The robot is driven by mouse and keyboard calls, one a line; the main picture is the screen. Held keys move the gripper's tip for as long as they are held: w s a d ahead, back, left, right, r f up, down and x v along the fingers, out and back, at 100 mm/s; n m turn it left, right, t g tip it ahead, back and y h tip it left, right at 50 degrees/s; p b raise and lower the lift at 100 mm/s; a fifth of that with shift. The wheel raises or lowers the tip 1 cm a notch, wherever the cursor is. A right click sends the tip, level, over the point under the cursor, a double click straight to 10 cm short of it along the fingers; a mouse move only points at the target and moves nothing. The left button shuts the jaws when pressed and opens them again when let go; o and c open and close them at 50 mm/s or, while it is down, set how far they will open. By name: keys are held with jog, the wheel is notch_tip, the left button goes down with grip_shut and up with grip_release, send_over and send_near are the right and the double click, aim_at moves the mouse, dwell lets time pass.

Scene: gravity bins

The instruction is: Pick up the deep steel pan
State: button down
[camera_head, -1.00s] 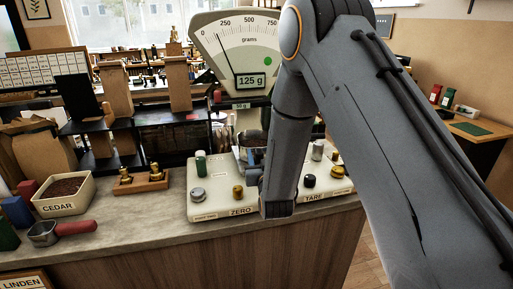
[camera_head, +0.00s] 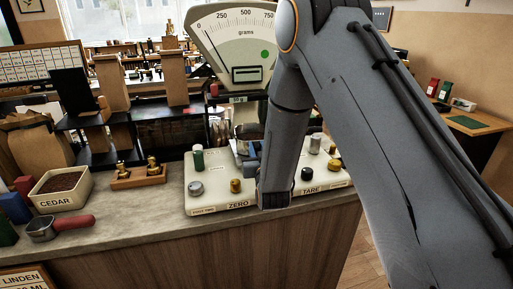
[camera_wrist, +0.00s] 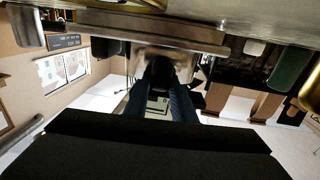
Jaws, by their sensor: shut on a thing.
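The deep steel pan (camera_head: 240,148) is at the middle of the cream scale (camera_head: 222,197) and shows only as a small grey patch in the head view, mostly hidden by my arm. My gripper (camera_head: 250,158) is beside it, low over the scale. In the wrist view, which is upside down, my gripper's two dark blue fingers (camera_wrist: 164,88) are close together at the middle and shut on the pan's edge. How far the pan is clear of its support cannot be told. The scale's display (camera_head: 247,74) shows no readable weight.
Small weights and knobs, including a green one (camera_head: 198,157) and a brass one (camera_head: 236,186), stand on the scale close to my gripper. A CEDAR bin (camera_head: 60,188), a red-handled scoop (camera_head: 42,229) and a wooden weight block (camera_head: 138,178) are to the left.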

jog(key=shift+r+b, duration=0.45)
jog(key=shift+r, duration=0.35)
jog(key=shift+r+b, duration=0.45)
jog(key=shift+r, duration=0.4)
jog(key=s+d+p, duration=0.2)
jog(key=s+d, duration=0.1)
jog(key=s, duration=1.4)
jog(key=shift+s, duration=0.35)
